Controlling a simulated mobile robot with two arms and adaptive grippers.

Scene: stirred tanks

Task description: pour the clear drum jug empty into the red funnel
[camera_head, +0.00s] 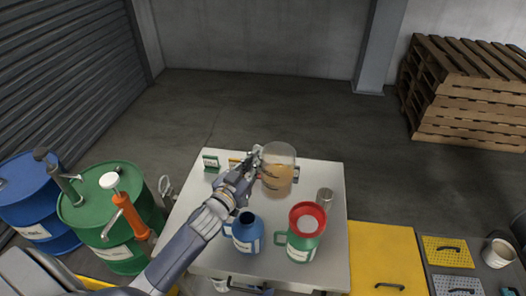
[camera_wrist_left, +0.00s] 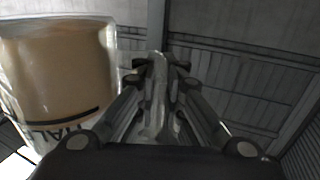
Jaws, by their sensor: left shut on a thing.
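The clear drum jug (camera_head: 278,172) stands about upright over the far part of the white table, with amber-brown liquid in it. My left gripper (camera_head: 253,160) is shut on its handle from the left. In the left wrist view the jug (camera_wrist_left: 58,75) fills the left side, and its clear handle runs between the fingers (camera_wrist_left: 158,95). I cannot tell whether its base touches the table. The red funnel (camera_head: 307,212) sits on top of a green jug (camera_head: 300,246) at the near right, apart from the clear jug. My right gripper is not in view.
A blue jug (camera_head: 245,234) stands left of the green one. A metal cup (camera_head: 324,198) stands behind the funnel to the right. Green (camera_head: 115,225) and blue (camera_head: 32,200) drums stand left of the table (camera_head: 325,172).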

